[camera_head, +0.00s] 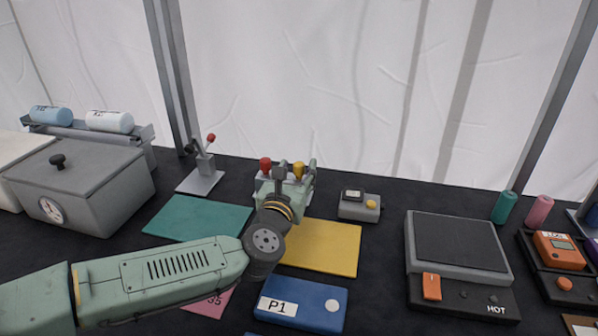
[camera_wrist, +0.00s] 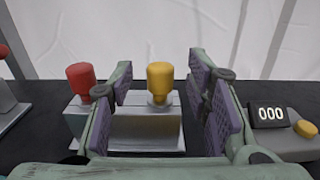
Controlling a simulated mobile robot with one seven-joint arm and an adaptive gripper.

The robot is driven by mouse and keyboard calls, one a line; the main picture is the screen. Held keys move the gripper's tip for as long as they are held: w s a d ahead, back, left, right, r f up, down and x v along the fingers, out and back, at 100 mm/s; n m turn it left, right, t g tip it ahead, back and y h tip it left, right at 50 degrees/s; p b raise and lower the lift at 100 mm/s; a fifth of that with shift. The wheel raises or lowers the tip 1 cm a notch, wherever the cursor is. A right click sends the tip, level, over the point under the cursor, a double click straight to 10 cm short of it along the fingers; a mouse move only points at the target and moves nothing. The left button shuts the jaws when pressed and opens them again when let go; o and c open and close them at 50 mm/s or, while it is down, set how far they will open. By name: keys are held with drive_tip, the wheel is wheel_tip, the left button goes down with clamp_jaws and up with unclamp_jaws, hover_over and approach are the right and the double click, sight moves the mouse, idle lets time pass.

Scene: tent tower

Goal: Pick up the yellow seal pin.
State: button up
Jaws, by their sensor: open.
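The yellow seal pin (camera_wrist: 160,80) stands upright in a grey metal block (camera_wrist: 146,130) in the wrist view. It also shows in the head view (camera_head: 298,170), just beyond my gripper. My gripper (camera_wrist: 165,85) is open, with its purple pads on either side of the yellow pin in the picture. The pads do not appear to touch it. In the head view my gripper (camera_head: 285,178) partly hides the block. A red pin (camera_wrist: 81,80) stands to the left of the yellow one, outside the left finger, and shows in the head view too (camera_head: 265,166).
A small counter box (camera_head: 359,205) stands right of the block. A lever stand (camera_head: 200,178) is to the left. Teal (camera_head: 198,217) and yellow (camera_head: 325,247) mats lie in front. A hot plate (camera_head: 458,243) and a grey lidded box (camera_head: 82,182) stand farther out.

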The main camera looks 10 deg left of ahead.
drive_tip(key=shift+w, duration=1.25)
drive_tip(key=shift+c, duration=0.5)
clamp_jaws()
